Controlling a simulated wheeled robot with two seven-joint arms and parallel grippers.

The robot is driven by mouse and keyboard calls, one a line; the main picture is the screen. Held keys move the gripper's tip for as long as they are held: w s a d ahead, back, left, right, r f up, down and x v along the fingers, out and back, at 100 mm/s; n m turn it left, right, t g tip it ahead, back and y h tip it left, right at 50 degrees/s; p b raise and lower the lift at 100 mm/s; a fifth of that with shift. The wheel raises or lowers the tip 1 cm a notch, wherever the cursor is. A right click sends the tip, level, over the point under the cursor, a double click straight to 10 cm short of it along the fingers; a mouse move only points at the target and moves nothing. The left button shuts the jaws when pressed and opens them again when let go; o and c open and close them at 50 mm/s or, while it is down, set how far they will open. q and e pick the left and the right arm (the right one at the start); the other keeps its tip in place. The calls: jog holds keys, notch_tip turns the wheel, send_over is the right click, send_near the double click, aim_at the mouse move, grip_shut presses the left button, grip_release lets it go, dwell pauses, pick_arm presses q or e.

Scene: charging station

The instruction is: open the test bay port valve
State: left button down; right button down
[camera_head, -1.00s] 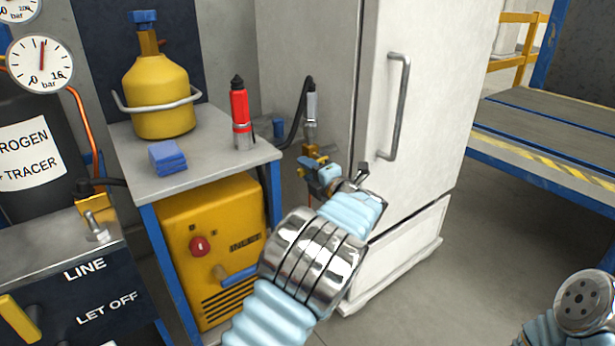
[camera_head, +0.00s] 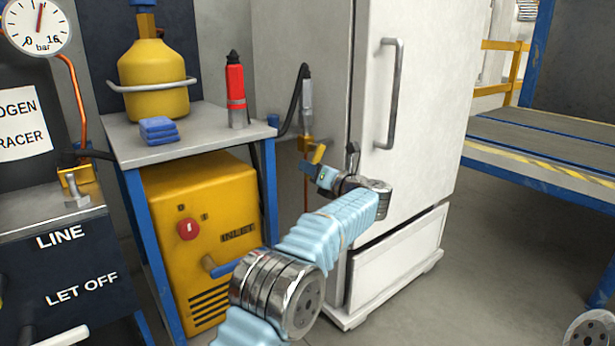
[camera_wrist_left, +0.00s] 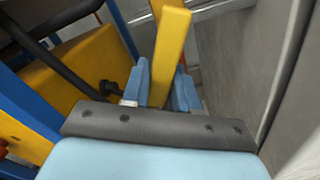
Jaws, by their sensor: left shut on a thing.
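The port valve (camera_head: 305,144) is a small brass body on the side of the white cabinet, under a grey hose coupling (camera_head: 307,103). Its yellow lever (camera_head: 318,154) slants from the valve down toward my gripper. My left gripper (camera_head: 312,170) reaches in from below and is shut on this lever. In the left wrist view the yellow lever (camera_wrist_left: 170,50) stands up between the two blue fingers (camera_wrist_left: 160,88). The far end of the lever and the valve body are hard to make out there. My right gripper is not in view.
The white cabinet (camera_head: 425,110) with its long handle stands close on the right of the valve.

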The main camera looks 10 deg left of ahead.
pick_arm(q)
jog(key=n, duration=0.1)
jog(key=w+n, duration=0.1)
jog(key=shift+d+f+n+b, duration=0.4)
jog(key=shift+w+d+n, duration=0.25)
jog(key=shift+w+n, duration=0.05)
jog(key=shift+n, duration=0.45)
jog(key=shift+w+d+n, duration=0.2)
jog(key=shift+w+n, duration=0.05)
jog(key=shift+n, duration=0.5)
jog(key=c, duration=1)
grip_release()
jog(key=shift+o, duration=0.2)
jog(key=shift+d, duration=0.1)
jog(key=b+v, duration=0.1)
jog(key=v, duration=1.2)
jog(key=shift+s+d+b, duration=0.2)
jog(key=shift+d+b, duration=0.05)
jog(key=shift+b, duration=0.1)
